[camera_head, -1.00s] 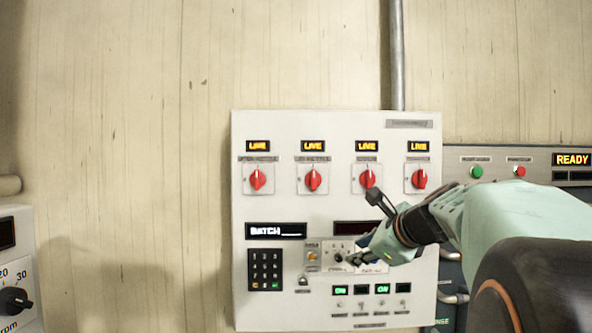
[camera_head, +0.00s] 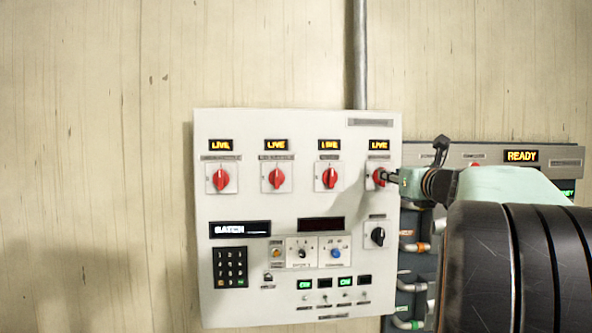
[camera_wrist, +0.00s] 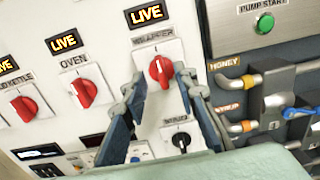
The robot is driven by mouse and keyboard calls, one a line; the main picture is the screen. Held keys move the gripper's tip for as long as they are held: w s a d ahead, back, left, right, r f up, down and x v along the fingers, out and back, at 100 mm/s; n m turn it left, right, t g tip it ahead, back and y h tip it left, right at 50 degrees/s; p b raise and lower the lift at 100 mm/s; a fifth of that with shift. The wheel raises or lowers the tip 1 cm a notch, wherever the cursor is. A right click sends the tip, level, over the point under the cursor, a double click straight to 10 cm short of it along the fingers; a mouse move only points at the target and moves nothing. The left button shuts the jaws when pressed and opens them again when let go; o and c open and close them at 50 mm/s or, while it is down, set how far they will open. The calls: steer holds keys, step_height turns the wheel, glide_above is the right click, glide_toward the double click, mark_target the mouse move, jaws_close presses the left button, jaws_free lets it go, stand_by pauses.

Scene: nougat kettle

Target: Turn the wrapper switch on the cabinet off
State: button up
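The wrapper switch (camera_wrist: 161,70) is a red rotary knob on a white plate, under a label reading wrapper and a lit LIVE display (camera_wrist: 146,14). In the head view it is the rightmost red knob (camera_head: 379,178) in the cabinet's upper row. Its pointer is near vertical in the wrist view. My gripper (camera_wrist: 162,88) is open, its two blue-grey fingers apart on the left and right of the knob. In the head view my gripper (camera_head: 388,177) is at the knob's right side and partly hides it. I cannot tell whether a finger touches it.
The oven switch (camera_wrist: 85,92) and other red knobs lie left on the cabinet (camera_head: 300,205), all under LIVE displays. A black knob (camera_head: 377,236) sits below the wrapper switch. To the right are a green pump start button (camera_wrist: 264,24) and pipes (camera_wrist: 250,82).

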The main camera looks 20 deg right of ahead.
steer(key=shift+p+x, duration=0.35)
steer(key=shift+x, duration=1.8)
steer(key=shift+a, duration=0.1)
jaws_close()
